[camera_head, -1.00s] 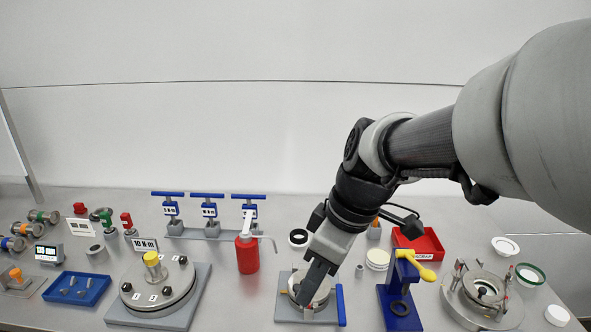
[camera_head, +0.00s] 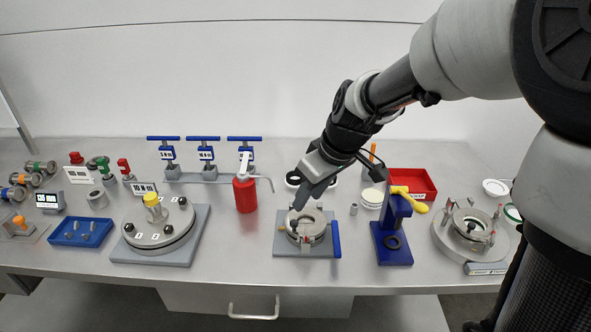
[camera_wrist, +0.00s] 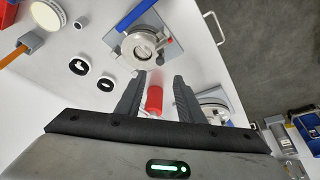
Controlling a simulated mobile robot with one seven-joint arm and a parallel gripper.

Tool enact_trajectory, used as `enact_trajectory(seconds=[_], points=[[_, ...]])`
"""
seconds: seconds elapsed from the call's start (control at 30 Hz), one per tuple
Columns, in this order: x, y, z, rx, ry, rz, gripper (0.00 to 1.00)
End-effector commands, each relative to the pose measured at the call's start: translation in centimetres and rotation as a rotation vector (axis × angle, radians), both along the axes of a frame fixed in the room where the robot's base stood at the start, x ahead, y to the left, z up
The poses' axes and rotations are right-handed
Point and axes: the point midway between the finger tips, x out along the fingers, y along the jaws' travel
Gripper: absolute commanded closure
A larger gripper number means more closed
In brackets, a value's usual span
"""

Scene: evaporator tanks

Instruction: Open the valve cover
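A round metal valve (camera_head: 318,228) sits on a grey square base with a blue handle (camera_head: 337,240) at its right. Its top shows a pale ring around a dark centre; I cannot tell whether the cover is swung open. In the wrist view the valve (camera_wrist: 143,48) lies beyond the fingertips, with the blue handle (camera_wrist: 133,15) beside it. My gripper (camera_head: 300,204) is above the valve's upper left, pointing down at a tilt, and partly hides it. In the wrist view my gripper (camera_wrist: 158,78) is open, with a clear gap between its fingers.
A red bottle (camera_head: 245,193) stands left of the valve, with a flanged disc (camera_head: 150,240) farther left. A blue stand (camera_head: 390,245) with a yellow handle and another round fitting (camera_head: 468,225) stand right. A red bin (camera_head: 410,182) is behind. The table's front edge is clear.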

Motion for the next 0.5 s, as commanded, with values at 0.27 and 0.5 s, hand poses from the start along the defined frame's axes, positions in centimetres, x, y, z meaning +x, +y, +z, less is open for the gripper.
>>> enact_trajectory(seconds=[0.27,0.5], points=[[1.6,1.7,-5.9,0.000,0.004,0.002,0.65],[2.7,2.6,-9.2,0.000,0.001,0.001,0.65]])
